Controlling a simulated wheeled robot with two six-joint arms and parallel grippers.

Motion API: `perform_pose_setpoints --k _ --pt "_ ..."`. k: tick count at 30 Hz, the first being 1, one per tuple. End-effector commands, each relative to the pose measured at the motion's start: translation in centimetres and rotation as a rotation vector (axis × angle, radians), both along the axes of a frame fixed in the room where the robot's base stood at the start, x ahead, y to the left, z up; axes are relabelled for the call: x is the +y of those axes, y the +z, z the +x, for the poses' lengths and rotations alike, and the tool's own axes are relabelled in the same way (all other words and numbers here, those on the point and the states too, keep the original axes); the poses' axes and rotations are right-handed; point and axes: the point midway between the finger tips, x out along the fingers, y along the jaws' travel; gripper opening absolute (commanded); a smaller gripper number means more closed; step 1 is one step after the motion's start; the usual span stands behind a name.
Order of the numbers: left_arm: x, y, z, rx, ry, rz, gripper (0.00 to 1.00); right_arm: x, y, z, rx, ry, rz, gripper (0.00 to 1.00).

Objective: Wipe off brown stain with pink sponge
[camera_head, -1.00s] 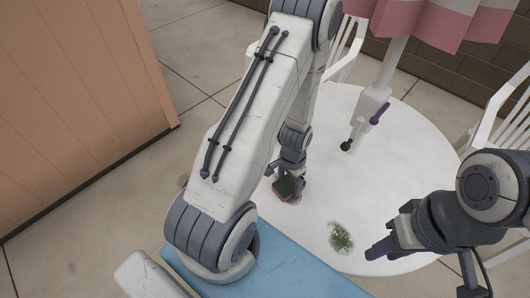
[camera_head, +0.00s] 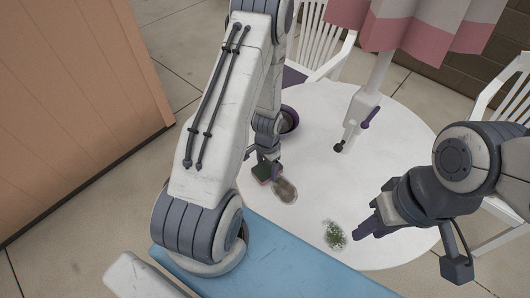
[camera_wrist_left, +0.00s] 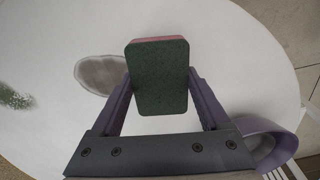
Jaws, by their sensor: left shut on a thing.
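The pink sponge has a dark green face and a pink layer; it shows in the head view (camera_head: 262,173) and the left wrist view (camera_wrist_left: 159,78). My left gripper (camera_head: 268,160) is shut on it, with a purple finger on either side, at or just above the tabletop. A grey-brown oval stain (camera_head: 285,191) lies on the white table beside the sponge; it also shows in the wrist view (camera_wrist_left: 100,75). I cannot tell whether the sponge touches the table. My right gripper (camera_head: 366,226) hangs over the table's right part, holding nothing that I can see; its finger gap is unclear.
A green speckled stain (camera_head: 334,236) lies on the round white table (camera_head: 330,110) near its front. A purple bowl-like thing (camera_head: 289,121) is behind my left arm. A parasol pole (camera_head: 362,105) stands at the back. White chairs (camera_head: 322,45) surround the table.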

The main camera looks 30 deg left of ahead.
Motion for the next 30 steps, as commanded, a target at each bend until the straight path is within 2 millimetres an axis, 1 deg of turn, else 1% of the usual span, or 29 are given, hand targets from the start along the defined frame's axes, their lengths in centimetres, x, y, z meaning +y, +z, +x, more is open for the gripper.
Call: perform_pose_setpoints --k 1,18,22,30 --pt "-0.1 0.9 0.0 0.000 -0.001 0.000 0.27 0.0 1.0 0.0 0.000 0.000 0.000 0.34" --pt "-0.4 5.8 0.2 0.000 -0.006 0.000 0.27 0.0 6.0 0.0 0.000 -0.001 0.000 0.34" --pt "-0.4 6.2 0.2 0.000 -0.007 0.000 0.27 0.0 6.4 0.0 0.000 -0.001 0.000 0.34" --pt "-0.4 6.1 0.2 0.000 -0.007 0.000 0.27 0.0 6.3 0.0 0.000 -0.001 0.000 0.34"
